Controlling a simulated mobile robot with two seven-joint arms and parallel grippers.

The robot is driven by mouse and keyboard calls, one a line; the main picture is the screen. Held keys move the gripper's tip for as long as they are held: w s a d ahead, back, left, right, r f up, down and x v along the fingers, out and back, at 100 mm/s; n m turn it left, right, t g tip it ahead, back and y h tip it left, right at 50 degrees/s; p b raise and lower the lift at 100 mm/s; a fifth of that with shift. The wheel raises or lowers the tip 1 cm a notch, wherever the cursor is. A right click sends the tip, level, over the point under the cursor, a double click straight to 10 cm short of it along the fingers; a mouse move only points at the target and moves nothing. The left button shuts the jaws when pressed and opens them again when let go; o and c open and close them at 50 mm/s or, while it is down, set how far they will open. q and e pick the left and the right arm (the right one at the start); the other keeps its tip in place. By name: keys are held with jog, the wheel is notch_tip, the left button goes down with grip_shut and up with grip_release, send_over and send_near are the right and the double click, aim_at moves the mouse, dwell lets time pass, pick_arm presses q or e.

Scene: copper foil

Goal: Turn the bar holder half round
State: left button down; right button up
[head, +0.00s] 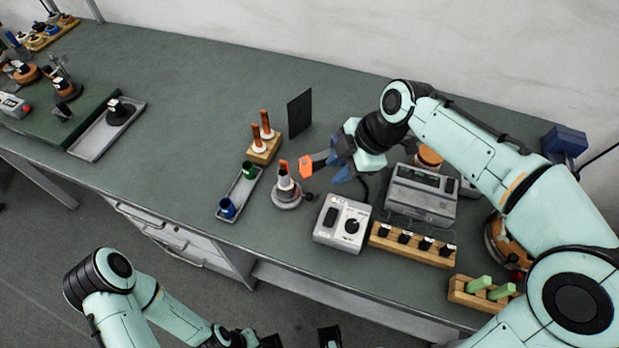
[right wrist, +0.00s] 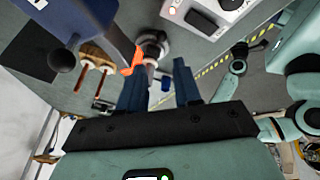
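The bar holder (head: 286,199) is a round grey base with a white collar and an upright copper-coloured bar. It stands on the green bench, and its round top shows in the right wrist view (right wrist: 155,47). My right gripper (head: 335,172) is to the right of it. Its two dark blue fingers (right wrist: 160,88) are apart with nothing gripped. In the right wrist view, the holder shows beyond the gap between them. I cannot tell whether a finger touches it. My left gripper (head: 300,341) is at the bottom edge of the head view, its fingertips cut off.
An orange-tipped blue piece (right wrist: 88,28) lies close to the right fingers. A wooden block with two bars (head: 263,149), a tray with green and blue cups (head: 239,195), a grey control box (head: 343,224) and a black panel (head: 299,113) surround the holder. The bench's left middle is clear.

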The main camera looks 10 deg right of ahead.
aim_at(311, 195)
jog(key=b+x, duration=0.1)
jog(key=x, duration=1.1)
jog(key=shift+s+a+f, duration=0.1)
jog(key=shift+f, duration=0.25)
jog(key=shift+c, duration=0.3)
grip_shut()
